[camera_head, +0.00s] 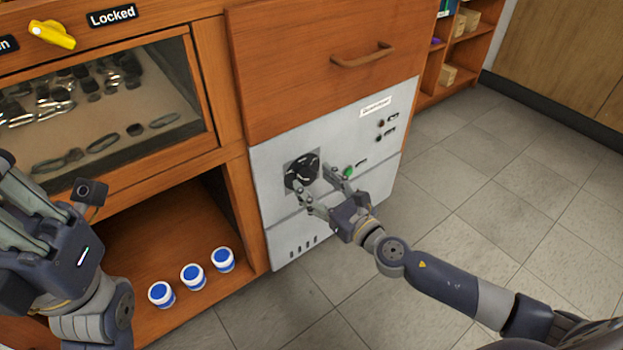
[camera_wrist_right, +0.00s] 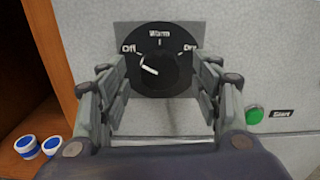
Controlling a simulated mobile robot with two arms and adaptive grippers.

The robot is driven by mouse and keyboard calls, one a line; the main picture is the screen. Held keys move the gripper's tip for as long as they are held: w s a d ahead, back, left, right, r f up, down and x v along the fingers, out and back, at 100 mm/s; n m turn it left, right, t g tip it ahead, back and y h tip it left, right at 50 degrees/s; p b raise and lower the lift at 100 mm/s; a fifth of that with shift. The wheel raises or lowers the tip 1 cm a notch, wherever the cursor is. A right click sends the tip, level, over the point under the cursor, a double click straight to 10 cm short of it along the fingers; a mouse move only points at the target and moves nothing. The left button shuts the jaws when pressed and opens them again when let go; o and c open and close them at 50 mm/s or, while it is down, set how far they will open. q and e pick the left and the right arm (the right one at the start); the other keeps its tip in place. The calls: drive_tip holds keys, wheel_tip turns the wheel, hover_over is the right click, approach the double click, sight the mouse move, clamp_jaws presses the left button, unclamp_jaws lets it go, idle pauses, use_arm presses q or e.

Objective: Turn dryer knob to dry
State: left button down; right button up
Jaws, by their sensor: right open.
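The dryer knob (camera_head: 301,171) is a round black dial on a grey square plate on the dryer's light grey front panel (camera_head: 276,158). In the right wrist view the knob (camera_wrist_right: 158,72) carries the labels "Off" at left, "Warm" at top and one at right that reads like "Dry". Its white mark points to the upper left, towards "Off". My right gripper (camera_head: 321,190) is open in front of the knob; in the wrist view its fingers (camera_wrist_right: 163,88) stand left and right of the dial. Contact cannot be told. My left gripper (camera_head: 40,215) is at the left edge, partly cut off.
A green "Start" button (camera_wrist_right: 255,115) sits right of the knob, close to my right finger. A wooden drawer (camera_head: 320,65) with a handle is above the panel. Several blue-lidded jars (camera_head: 192,276) stand on the lower left shelf. The tiled floor (camera_head: 480,230) at right is clear.

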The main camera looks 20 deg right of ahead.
drive_tip(key=shift+x, duration=1)
drive_tip(key=shift+c, duration=0.5)
drive_tip(key=c, duration=1)
drive_tip(key=shift+o, duration=0.2)
